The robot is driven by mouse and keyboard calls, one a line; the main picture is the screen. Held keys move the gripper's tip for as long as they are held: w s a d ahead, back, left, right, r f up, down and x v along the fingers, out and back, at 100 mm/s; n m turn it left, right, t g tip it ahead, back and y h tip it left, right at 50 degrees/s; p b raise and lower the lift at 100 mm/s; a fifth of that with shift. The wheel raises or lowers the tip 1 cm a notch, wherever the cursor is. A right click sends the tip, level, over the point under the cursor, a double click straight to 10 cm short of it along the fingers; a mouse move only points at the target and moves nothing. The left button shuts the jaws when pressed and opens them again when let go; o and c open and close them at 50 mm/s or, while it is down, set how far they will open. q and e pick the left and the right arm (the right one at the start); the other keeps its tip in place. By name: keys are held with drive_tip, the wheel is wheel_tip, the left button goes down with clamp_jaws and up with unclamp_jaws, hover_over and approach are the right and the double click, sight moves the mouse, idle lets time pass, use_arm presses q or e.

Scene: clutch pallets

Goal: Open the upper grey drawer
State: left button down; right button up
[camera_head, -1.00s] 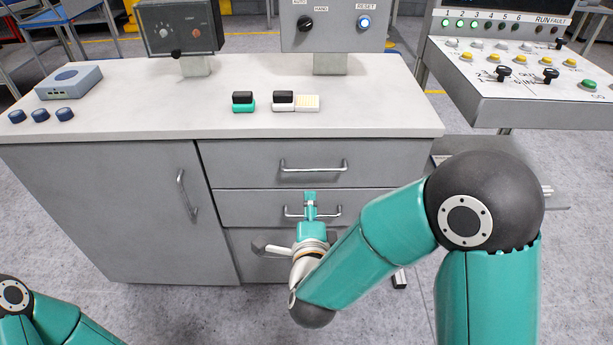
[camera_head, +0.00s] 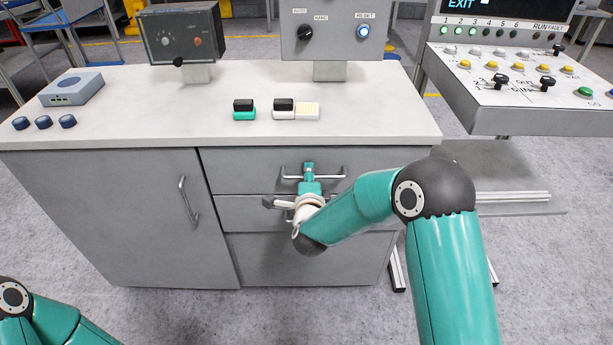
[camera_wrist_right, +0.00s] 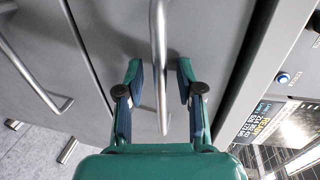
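The upper grey drawer (camera_head: 238,172) is in the cabinet under the white worktop and looks closed. Its metal bar handle (camera_head: 327,177) is partly hidden by my right gripper (camera_head: 308,168). In the right wrist view, the same handle (camera_wrist_right: 157,40) runs between the two fingers of the right gripper (camera_wrist_right: 158,80). The fingers are apart, one on each side of the bar, with a visible gap on both sides. My left gripper is out of view; only part of the left arm shows at bottom left.
A lower drawer (camera_head: 236,212) sits just below, its handle also visible in the wrist view (camera_wrist_right: 35,75). A cabinet door (camera_head: 120,210) with a handle is at left. The worktop (camera_head: 380,110) overhangs above. A control console (camera_head: 540,120) stands at right.

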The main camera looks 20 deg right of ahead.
clamp_jaws()
idle(0.3)
